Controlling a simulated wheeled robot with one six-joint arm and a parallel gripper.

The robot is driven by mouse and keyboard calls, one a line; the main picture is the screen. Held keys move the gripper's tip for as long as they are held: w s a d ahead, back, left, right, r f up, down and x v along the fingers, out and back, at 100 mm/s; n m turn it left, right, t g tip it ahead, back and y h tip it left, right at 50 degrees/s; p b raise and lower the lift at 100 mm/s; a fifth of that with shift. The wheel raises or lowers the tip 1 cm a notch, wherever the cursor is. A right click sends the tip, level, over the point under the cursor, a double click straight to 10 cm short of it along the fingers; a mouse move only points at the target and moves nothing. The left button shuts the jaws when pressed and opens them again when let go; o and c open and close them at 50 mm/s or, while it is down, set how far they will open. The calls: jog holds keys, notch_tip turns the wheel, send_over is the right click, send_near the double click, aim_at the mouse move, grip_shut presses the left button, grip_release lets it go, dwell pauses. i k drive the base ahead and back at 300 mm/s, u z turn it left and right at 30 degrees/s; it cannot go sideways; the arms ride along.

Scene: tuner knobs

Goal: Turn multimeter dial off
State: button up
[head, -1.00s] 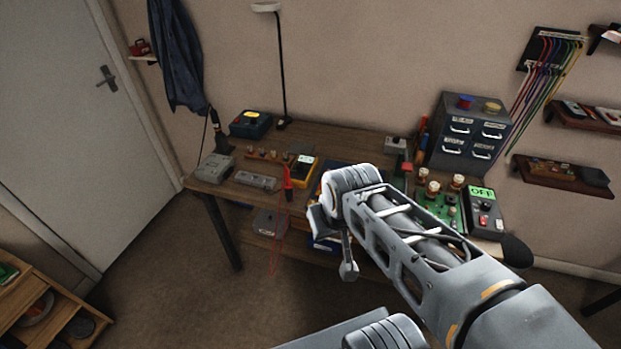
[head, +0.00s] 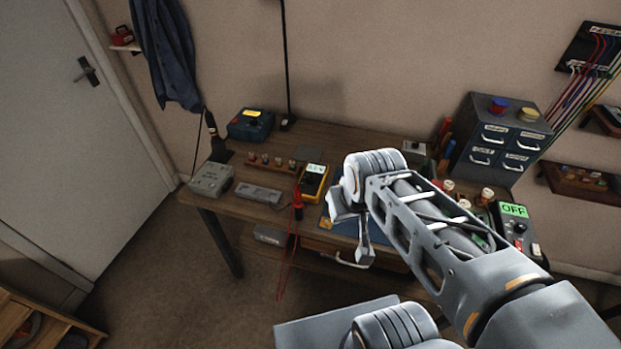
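The yellow multimeter (head: 313,184) lies on the wooden workbench, left of my arm, with a pale lit display at its far end. Its dial is too small to read. A red probe (head: 298,204) with a red lead is by its near left side, and the lead hangs over the bench's front edge. My gripper (head: 364,254) is right of the multimeter and nearer to me, apart from it. I see it only in part and from the side, so its opening is unclear.
On the workbench (head: 216,200) stand grey boxes (head: 211,178), a blue device (head: 250,124) and a row of small knobs (head: 271,161). A drawer cabinet (head: 501,138) and a device reading "OFF" (head: 514,222) are at right. My arm hides part of the bench.

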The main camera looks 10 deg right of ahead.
aim_at(309, 179)
jog(key=z, duration=0.05)
jog(key=k, duration=0.65)
jog(key=u, duration=0.65)
jog(key=i, duration=1.15)
jog(key=z, duration=0.15)
